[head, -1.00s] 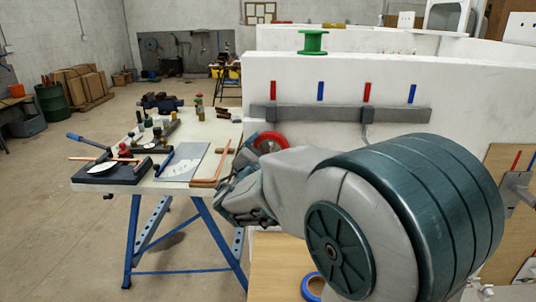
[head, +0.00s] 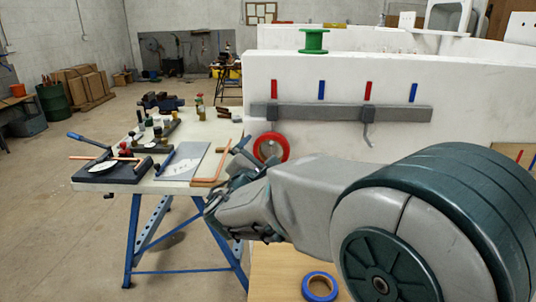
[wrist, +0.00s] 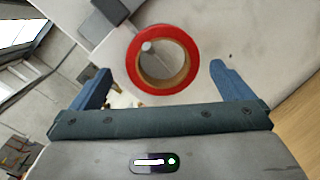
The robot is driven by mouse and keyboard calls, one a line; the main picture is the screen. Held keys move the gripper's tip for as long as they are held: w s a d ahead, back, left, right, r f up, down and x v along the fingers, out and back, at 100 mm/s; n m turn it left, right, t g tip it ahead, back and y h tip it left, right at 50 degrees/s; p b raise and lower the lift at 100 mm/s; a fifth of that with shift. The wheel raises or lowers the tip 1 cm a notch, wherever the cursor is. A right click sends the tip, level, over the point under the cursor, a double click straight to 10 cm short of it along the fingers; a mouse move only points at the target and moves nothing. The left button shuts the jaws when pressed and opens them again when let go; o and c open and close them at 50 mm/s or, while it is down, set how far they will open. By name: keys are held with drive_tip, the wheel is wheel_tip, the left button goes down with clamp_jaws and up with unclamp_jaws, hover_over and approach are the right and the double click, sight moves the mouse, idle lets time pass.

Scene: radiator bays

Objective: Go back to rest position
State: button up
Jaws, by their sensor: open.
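My gripper (head: 238,160) is at the end of my arm in the head view, left of centre and beside the white wall. In the wrist view its two blue fingers (wrist: 160,67) are spread wide apart, with nothing held between them. A red tape roll (head: 283,153) hangs on a peg below the left end of a grey rail (head: 330,115). In the wrist view the red roll (wrist: 133,62) shows ahead of the fingers with the peg through its hole, apart from both fingers.
A workbench (head: 165,187) with tools and copper pipes stands at left, close to my gripper. A blue tape roll (head: 306,287) lies on the wooden surface below my arm. A green spool (head: 313,41) stands on the wall top. Open floor (head: 70,220) lies at far left.

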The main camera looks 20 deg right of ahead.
drive_tip(key=v, duration=1)
drive_tip(key=s+d+f+m+g+p, duration=0.1)
drive_tip(key=s+d+f+m+g, duration=0.7)
drive_tip(key=s+d+m+g, duration=0.15)
drive_tip(key=s+a+f+m+g+y+p, duration=0.2)
drive_tip(key=s+a+f+m+y, duration=0.2)
drive_tip(key=m+y, duration=0.5)
drive_tip(key=s+a+m, duration=0.2)
drive_tip(key=m, duration=0.2)
drive_tip(key=shift+s+g+y, duration=0.3)
drive_tip(key=shift+g+y, duration=0.05)
drive_tip(key=shift+y, duration=0.05)
